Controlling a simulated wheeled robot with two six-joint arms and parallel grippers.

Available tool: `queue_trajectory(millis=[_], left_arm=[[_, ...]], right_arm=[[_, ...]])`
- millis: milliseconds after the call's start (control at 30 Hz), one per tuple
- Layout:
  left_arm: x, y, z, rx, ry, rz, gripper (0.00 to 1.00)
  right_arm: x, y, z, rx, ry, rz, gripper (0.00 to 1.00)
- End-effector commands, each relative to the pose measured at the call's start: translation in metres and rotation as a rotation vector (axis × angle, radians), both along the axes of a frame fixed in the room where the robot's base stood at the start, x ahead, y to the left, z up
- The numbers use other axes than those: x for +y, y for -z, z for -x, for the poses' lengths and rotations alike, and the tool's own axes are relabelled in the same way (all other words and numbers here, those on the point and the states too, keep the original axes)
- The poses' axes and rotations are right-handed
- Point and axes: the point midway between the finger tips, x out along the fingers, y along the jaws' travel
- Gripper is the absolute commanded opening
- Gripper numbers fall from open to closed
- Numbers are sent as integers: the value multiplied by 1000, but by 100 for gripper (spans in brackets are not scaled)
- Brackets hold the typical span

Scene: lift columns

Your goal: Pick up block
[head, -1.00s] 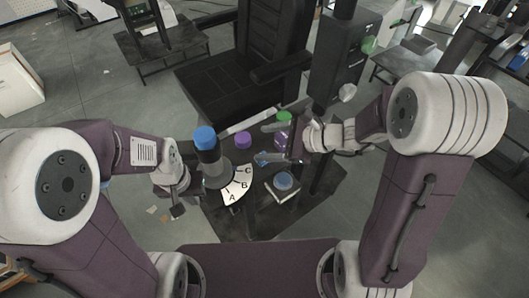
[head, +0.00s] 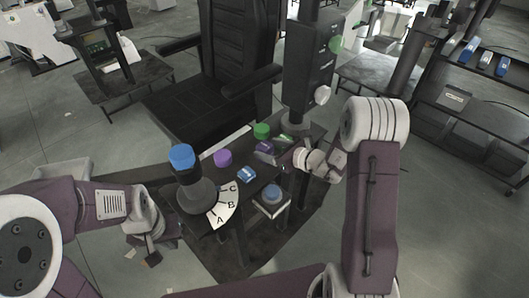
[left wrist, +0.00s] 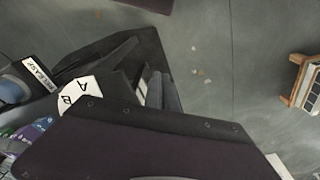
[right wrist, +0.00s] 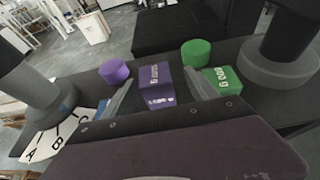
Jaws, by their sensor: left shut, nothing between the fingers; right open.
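A purple block (head: 265,149) with white lettering lies on the dark table between a blue block (head: 247,174) and a green block (head: 285,141). In the right wrist view the purple block (right wrist: 157,84) shows between the spread fingers of my right gripper (right wrist: 160,90), with the green block (right wrist: 222,80) to its right. My right gripper (head: 286,162) is open, close to the purple and green blocks; I cannot tell whether a finger touches either.
Behind the blocks stand a purple cylinder (head: 222,158) and a green cylinder (head: 262,131). A blue-topped dark post (head: 182,158) stands beside a white A-B-C dial (head: 226,205). A blue button (head: 271,192) sits on a small box in front. A dark column (head: 310,70) rises behind the table.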

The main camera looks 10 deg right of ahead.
Motion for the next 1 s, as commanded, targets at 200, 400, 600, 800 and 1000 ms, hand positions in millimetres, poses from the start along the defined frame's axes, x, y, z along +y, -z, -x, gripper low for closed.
queue_trajectory(millis=[200,400,600,800,1000], left_arm=[[0,-8,0,0,0,0,0],[0,-9,0,0,0,0,0],[0,-8,0,0,0,0,0],[0,-8,0,0,0,0,0],[0,-9,0,0,0,0,0]], right_arm=[[25,12,-24,2,-3,1,67],[32,19,-36,0,-1,0,67],[31,19,-35,0,0,0,51],[31,18,-35,0,0,0,0],[31,15,-36,-7,-1,-2,0]])
